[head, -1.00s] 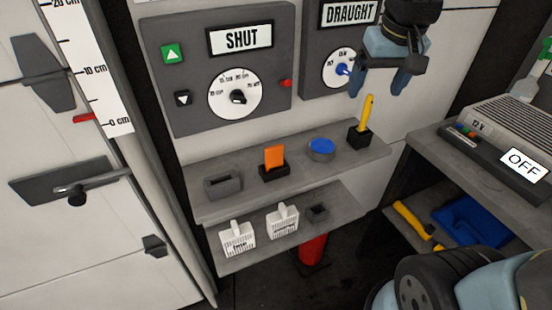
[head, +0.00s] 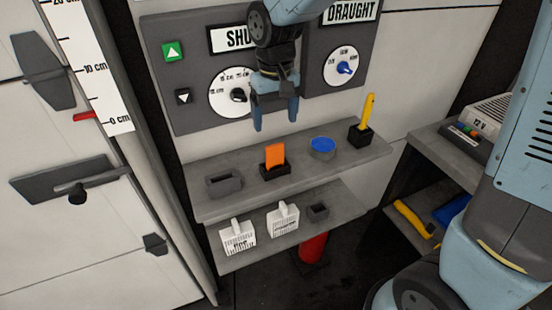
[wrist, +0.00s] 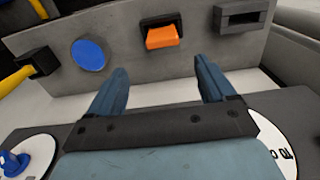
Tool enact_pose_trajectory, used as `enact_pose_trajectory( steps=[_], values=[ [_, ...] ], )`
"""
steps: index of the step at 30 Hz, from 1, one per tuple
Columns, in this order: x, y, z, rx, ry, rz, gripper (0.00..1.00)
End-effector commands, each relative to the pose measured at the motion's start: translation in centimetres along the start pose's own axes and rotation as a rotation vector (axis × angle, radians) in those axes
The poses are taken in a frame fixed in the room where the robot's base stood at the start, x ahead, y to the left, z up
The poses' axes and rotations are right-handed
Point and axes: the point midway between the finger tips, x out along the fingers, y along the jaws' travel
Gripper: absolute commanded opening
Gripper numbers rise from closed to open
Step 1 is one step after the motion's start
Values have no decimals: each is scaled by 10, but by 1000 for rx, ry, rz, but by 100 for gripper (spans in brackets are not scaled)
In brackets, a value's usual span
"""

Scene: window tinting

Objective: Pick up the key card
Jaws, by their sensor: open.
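The key card, an orange upright card (head: 274,154), stands in a black holder (head: 276,173) on the upper grey shelf (head: 215,205). In the wrist view the orange card (wrist: 162,37) shows above and between the fingers, apart from them. My gripper (head: 274,127) is open and empty, pointing down above the card, in front of the wall panel. In the wrist view its two blue fingers (wrist: 158,75) are spread wide. Nothing hides the card in the head view.
On the same shelf, an empty grey holder (head: 224,184) stands left of the card, and a blue-topped round tin (head: 322,148) and a yellow-handled tool in a black block (head: 362,132) stand right. White tags (head: 283,219) sit on the lower shelf. The dial panel (head: 185,118) is behind.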

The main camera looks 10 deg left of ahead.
Motion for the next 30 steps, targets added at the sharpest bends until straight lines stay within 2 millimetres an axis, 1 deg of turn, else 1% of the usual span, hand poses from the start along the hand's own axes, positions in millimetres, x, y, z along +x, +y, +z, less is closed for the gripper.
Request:
enact_pose_trajectory(
  steps=[1,3,7,9,16,24,27,30],
  values=[
    [10,0,1,-1,-4,1,83],
    [23,0,1,-2,-5,1,83],
    [42,0,1,-1,-3,1,83],
    [49,0,1,-1,-2,1,83],
    [61,-1,2,0,-1,0,83],
    [96,-4,8,0,-4,0,83],
    [104,-5,8,-1,-1,0,83],
    [108,-5,7,-1,0,0,83]
  ],
)
